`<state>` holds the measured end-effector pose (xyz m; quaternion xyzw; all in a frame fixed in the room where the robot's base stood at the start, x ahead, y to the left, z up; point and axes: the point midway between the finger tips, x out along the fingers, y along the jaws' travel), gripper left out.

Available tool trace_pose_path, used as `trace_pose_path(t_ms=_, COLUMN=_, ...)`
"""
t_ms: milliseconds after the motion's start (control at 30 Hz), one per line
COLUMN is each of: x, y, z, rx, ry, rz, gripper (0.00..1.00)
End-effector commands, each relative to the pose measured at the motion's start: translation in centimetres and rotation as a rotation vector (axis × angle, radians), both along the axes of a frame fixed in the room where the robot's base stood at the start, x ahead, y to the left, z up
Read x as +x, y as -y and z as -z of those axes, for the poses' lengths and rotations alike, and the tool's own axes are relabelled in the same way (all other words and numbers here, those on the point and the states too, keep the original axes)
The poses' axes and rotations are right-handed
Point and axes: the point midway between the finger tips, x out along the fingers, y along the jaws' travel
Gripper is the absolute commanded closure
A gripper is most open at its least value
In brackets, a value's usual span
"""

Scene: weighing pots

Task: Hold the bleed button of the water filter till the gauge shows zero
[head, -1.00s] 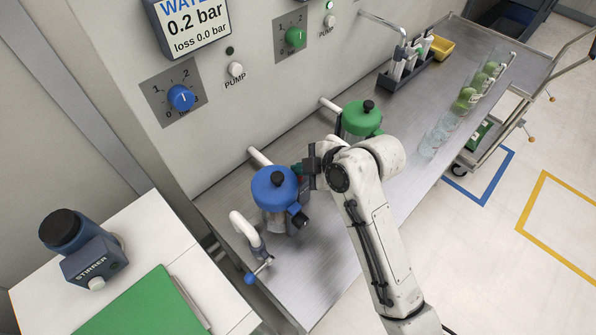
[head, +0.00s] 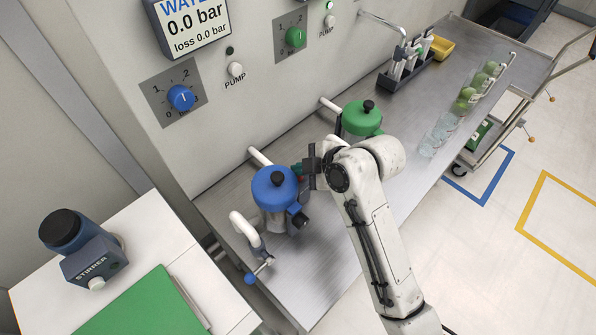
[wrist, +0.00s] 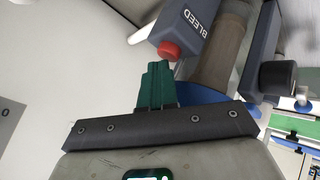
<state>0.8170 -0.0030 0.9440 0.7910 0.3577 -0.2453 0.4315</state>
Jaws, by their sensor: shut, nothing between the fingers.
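The water filter (head: 272,192) has a blue lid with a black knob and stands on the steel bench. Its red bleed button (wrist: 169,50) shows in the wrist view below the BLEED label. My gripper (wrist: 158,68) is shut and empty, its green fingertips right at the button; I cannot tell whether they press it. In the head view my gripper (head: 299,170) is at the right side of the filter's lid, and the button is mostly hidden there. The gauge (head: 187,25) reads 0.0 bar, with loss 0.0 bar.
A green-lidded filter (head: 362,118) stands close behind my wrist. A tap with a blue handle (head: 250,277) is at the bench's front left. A stirrer (head: 95,260) and a green mat (head: 145,308) are on the white table.

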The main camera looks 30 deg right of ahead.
Motion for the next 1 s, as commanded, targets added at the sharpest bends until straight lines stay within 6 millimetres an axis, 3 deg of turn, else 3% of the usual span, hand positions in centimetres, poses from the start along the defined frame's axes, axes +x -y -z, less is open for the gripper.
trace_pose_path(t_ms=1000, x=0.0, y=0.0, z=-3.1, rx=0.000, ry=0.000, rz=0.000, gripper=1.00)
